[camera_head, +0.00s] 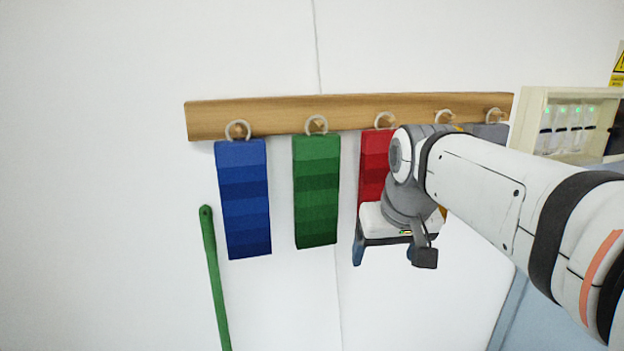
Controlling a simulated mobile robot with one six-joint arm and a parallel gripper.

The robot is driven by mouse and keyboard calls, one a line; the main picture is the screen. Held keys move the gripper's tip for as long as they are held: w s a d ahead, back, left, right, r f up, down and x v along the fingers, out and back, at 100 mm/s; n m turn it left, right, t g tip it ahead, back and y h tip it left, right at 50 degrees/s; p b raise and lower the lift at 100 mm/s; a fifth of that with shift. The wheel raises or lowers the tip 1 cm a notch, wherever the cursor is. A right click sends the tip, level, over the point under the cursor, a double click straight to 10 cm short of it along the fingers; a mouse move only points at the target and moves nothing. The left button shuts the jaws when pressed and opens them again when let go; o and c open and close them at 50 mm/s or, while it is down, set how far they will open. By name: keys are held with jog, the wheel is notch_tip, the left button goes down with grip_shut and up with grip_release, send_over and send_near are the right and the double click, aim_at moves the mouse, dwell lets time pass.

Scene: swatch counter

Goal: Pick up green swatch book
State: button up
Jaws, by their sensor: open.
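The green swatch book (316,192) hangs by a pale ring from a peg on the wooden rail (260,118). It is a long block in bands of several green shades, second from the left. My gripper (392,258) is open, with its fingers pointing down. In the picture it is to the right of the green book and level with its lower end. It overlaps the lower part of the red swatch book (373,160). Nothing shows between its fingers. How far it is from the wall I cannot tell.
The blue swatch book (244,200) hangs left of the green one. More pegs and a grey swatch book (494,133) are partly behind my arm. A green rod (215,275) stands at lower left. A cream case (570,125) with green lights is at right.

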aim_at(318, 145)
jog(key=o, duration=0.5)
jog(key=shift+n+t+y, duration=0.6)
jog(key=shift+n+t, duration=0.2)
jog(key=w+a+r+p, duration=0.1)
jog(key=w+a+r, duration=0.2)
jog(key=r, duration=0.3)
jog(key=w+a+r+p, duration=0.1)
jog(key=w+a+r, duration=0.2)
jog(key=r, duration=0.4)
jog(key=w+a+r+p, duration=0.1)
jog(key=w+a+r, duration=0.2)
jog(key=r, duration=0.4)
jog(key=shift+w+a, duration=0.15)
jog(key=shift+a, duration=0.4)
jog(key=shift+c, duration=0.2)
jog(key=shift+p+x, duration=1.1)
jog(key=shift+x, duration=2.7)
